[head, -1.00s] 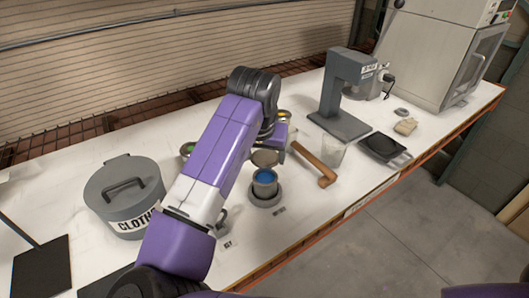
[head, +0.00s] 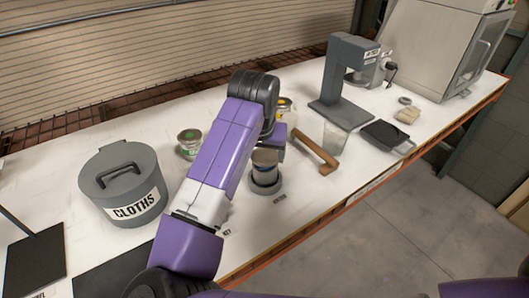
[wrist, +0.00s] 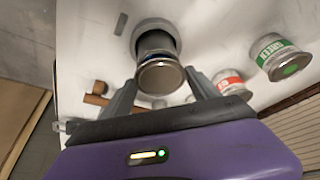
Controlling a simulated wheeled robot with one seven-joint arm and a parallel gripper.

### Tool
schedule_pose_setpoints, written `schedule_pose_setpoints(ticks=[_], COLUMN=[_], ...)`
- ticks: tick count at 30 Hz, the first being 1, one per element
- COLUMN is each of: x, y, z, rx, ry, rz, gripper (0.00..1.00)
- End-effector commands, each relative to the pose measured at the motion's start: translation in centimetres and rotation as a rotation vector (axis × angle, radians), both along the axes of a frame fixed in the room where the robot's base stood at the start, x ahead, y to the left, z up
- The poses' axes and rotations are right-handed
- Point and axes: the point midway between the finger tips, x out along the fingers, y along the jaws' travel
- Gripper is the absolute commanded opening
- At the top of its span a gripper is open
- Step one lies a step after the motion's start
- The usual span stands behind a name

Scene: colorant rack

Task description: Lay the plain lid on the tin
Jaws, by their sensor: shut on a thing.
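The plain lid (wrist: 162,77) is a round, tan-grey metal disc between the fingers of my gripper (wrist: 160,98), which is shut on it. In the head view the lid (head: 265,156) is over the mouth of the tin (head: 264,171), hiding the blue contents. The tin stands upright in a grey round holder (head: 268,189). In the wrist view the tin (wrist: 154,43) shows just behind the lid, inside the holder (wrist: 153,25). I cannot tell whether the lid touches the rim. My arm partly hides my gripper in the head view.
A green-labelled tin (head: 189,141) stands left of my arm; a red-labelled tin (wrist: 228,83) shows in the wrist view. A wooden-handled tool (head: 318,151) and a clear beaker (head: 335,138) are to the right. A grey cloths bin (head: 123,185) stands left. The bench front beyond the holder is clear.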

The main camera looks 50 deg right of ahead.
Motion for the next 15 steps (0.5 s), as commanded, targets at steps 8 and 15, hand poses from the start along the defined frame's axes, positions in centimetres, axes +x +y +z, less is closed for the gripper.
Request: schedule_pose_setpoints(ticks=[8,15], x=[-0.01,0.0], y=[-0.01,-0.01], z=[-0.25,-0.8], rx=[0.0,0.0], ry=[0.0,0.001], rz=[0.0,0.0], gripper=[0.33,0.33])
